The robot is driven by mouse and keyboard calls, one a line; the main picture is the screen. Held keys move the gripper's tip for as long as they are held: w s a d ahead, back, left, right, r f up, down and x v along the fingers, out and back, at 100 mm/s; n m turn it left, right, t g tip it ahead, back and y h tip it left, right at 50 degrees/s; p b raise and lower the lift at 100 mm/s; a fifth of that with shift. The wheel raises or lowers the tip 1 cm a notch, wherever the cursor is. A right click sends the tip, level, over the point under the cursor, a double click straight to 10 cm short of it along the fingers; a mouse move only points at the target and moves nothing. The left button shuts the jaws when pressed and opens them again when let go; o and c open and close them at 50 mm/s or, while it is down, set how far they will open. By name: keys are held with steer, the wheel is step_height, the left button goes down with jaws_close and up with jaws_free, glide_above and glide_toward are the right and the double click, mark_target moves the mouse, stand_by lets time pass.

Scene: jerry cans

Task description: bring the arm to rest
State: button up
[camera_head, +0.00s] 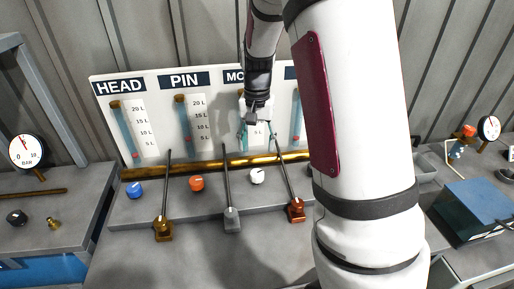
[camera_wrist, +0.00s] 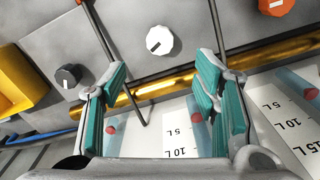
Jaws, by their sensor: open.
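My gripper (camera_head: 257,136) is open, its teal-padded fingers pointing down in front of the white gauge board. In the wrist view my gripper (camera_wrist: 160,110) has its two fingers spread wide with nothing between them. The white knob (camera_wrist: 159,41) lies beyond the fingertips there, apart from them; in the head view the white knob (camera_head: 257,176) sits on the grey bench below my gripper. My white arm crosses the right middle of the head view and hides part of the board and bench.
The gauge board (camera_head: 215,80) stands behind a brass pipe (camera_head: 190,168). Levers rise from the bench, including a brown one (camera_head: 163,230), a grey one (camera_head: 232,218) and a copper one (camera_head: 296,211). Blue (camera_head: 135,190) and orange (camera_head: 197,183) knobs sit left. A blue box (camera_head: 480,208) stands right.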

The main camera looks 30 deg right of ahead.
steer(key=shift+r, duration=0.1)
stand_by(0.4)
steer(key=s+a+r+n+t, duration=0.35)
steer(key=s+a+r, duration=0.55)
steer(key=r, duration=0.4)
steer(key=s+a+r+n+t, duration=0.1)
steer(key=s+a+n, duration=0.1)
steer(key=s, duration=0.5)
steer(key=s+a+r+n, duration=0.2)
steer(key=s+n, duration=0.1)
steer(key=s, duration=0.4)
steer(key=shift+a+r+t, duration=0.2)
steer(key=shift+a+t, duration=0.15)
steer(key=shift+s, duration=0.1)
